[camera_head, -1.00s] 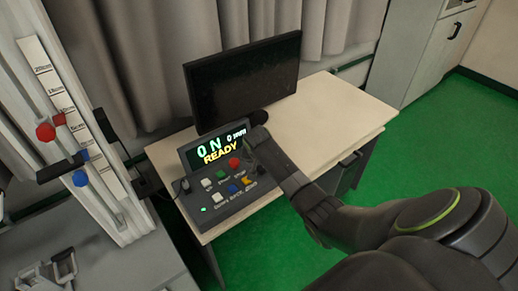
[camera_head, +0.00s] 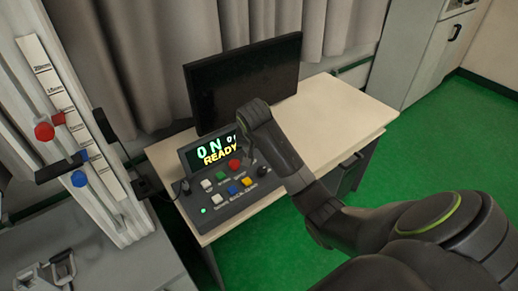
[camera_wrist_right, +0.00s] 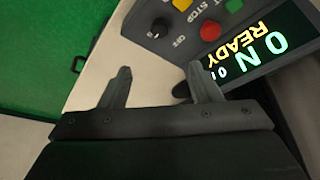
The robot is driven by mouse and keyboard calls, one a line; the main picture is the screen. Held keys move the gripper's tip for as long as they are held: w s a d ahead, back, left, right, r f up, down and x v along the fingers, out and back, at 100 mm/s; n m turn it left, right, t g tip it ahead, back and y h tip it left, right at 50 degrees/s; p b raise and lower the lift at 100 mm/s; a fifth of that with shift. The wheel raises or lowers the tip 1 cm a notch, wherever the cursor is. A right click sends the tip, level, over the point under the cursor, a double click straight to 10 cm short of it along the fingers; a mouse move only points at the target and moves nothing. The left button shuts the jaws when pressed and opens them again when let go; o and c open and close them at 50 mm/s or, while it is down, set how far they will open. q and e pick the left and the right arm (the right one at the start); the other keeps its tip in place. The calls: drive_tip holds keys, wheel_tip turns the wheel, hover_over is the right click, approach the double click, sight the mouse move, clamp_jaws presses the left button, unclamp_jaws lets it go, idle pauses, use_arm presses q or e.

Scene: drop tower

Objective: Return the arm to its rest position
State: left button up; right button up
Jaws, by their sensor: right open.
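My right arm (camera_head: 290,160) reaches in from the lower right in the head view, its wrist end (camera_head: 257,115) raised over the right side of the control box (camera_head: 230,203). In the right wrist view my right gripper (camera_wrist_right: 160,78) is open, its two fingers apart with nothing between them. The fingers are hard to make out in the head view. The control box display (camera_head: 212,150) reads ON and READY, its right edge covered by my arm.
A black monitor (camera_head: 235,80) stands behind the control box on the pale table (camera_head: 335,115). A drop tower (camera_head: 70,110) with a scale, a red ball (camera_head: 44,131) and a blue ball (camera_head: 79,179) stands at left. Green floor (camera_head: 440,145) is open at right.

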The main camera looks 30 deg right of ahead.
idle(0.4)
drive_tip(key=s+a+f+n, duration=0.1)
drive_tip(key=s+f+n, duration=0.1)
drive_tip(key=s+f, duration=0.45)
drive_tip(key=s+f+n, duration=0.2)
drive_tip(key=s+f, duration=0.1)
drive_tip(key=s, duration=0.7)
drive_tip(key=s+a+r+n+y, duration=0.15)
drive_tip(key=s+n, duration=0.25)
drive_tip(key=s, duration=1.3)
wheel_tip(320, 180, down, 26)
drive_tip(key=d+g+b, duration=0.1)
drive_tip(key=s+a+f+g+b, duration=0.1)
drive_tip(key=s+f, duration=1.4)
drive_tip(key=f, duration=0.2)
